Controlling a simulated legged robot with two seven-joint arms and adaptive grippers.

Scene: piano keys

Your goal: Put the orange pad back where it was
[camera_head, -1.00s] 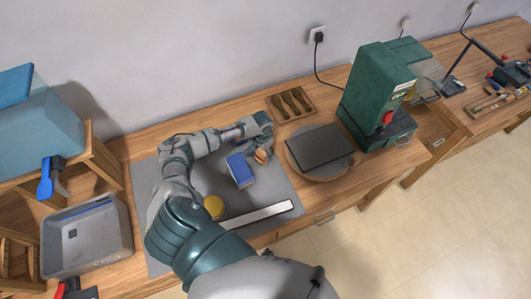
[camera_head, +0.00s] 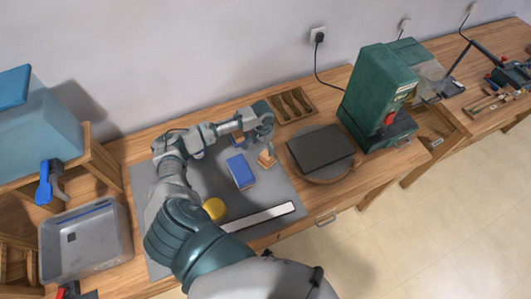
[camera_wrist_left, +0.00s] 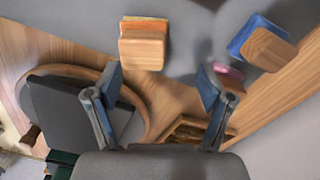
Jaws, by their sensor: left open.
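The orange pad (camera_wrist_left: 143,24) is an orange layer on a light wooden block. In the head view the wooden block (camera_head: 266,160) rests near the right edge of the grey mat (camera_head: 284,190). My left gripper (camera_wrist_left: 160,95) is open in the left wrist view, its fingers apart with nothing between them. The block lies beyond the fingertips, apart from them. In the head view my left gripper (camera_head: 264,141) is just above the block. My right gripper does not show.
A blue block (camera_head: 241,173), a yellow disc (camera_head: 214,208) and a white strip (camera_head: 258,216) lie on the mat. Another wooden block with blue (camera_wrist_left: 262,45) shows in the wrist view. A round board (camera_head: 332,174) with a dark slab (camera_head: 320,147) stands right of the mat.

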